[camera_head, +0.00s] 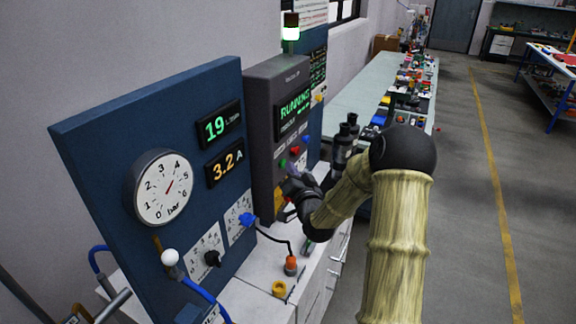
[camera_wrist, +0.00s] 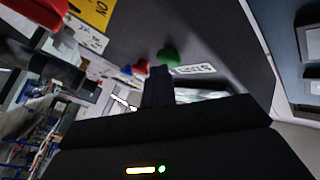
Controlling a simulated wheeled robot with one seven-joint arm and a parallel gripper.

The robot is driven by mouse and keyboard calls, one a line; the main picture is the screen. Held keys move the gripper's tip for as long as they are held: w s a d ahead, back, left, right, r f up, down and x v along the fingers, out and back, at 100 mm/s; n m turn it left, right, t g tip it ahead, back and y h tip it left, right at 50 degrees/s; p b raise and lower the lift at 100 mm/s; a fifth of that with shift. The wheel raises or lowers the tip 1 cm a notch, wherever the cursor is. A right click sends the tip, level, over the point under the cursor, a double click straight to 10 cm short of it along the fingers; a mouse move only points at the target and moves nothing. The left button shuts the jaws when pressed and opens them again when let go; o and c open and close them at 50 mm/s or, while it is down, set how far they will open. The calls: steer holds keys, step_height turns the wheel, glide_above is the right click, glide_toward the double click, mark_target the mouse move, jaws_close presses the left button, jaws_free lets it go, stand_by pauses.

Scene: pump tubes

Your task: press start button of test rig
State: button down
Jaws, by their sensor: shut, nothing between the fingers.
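The test rig's dark grey control column (camera_head: 262,110) carries a green "RUNNING" display (camera_head: 295,108). Below it are a green button (camera_head: 283,163), a red button (camera_head: 295,150) and a blue button (camera_head: 306,139). In the wrist view the green button (camera_wrist: 168,57) is beside a label that appears to read "START" (camera_wrist: 195,69); the red button (camera_wrist: 140,67) and blue button (camera_wrist: 126,71) are to its left. My gripper (camera_head: 287,181) is shut and empty, just below the buttons. Its fingertips (camera_wrist: 157,72) appear close beneath the green button; I cannot tell whether they touch.
A blue panel (camera_head: 100,130) at left holds a pressure gauge (camera_head: 160,187) near 3 bar and displays reading 19 and 3.2 A. A lamp (camera_head: 290,33) above the column glows greenish white. Hoses and fittings crowd the white bench (camera_head: 250,300).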

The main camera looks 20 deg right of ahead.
steer(key=shift+w+a+r, duration=0.15)
steer(key=shift+a+r, duration=0.05)
steer(key=shift+a, duration=0.25)
steer(key=shift+b, duration=0.5)
steer(key=shift+d, duration=0.1)
steer(key=s+d, duration=0.4)
steer(key=shift+s+d+f+b, duration=0.15)
steer(key=shift+d+f+b, duration=0.05)
steer(key=shift+b, duration=0.25)
stand_by(0.7)
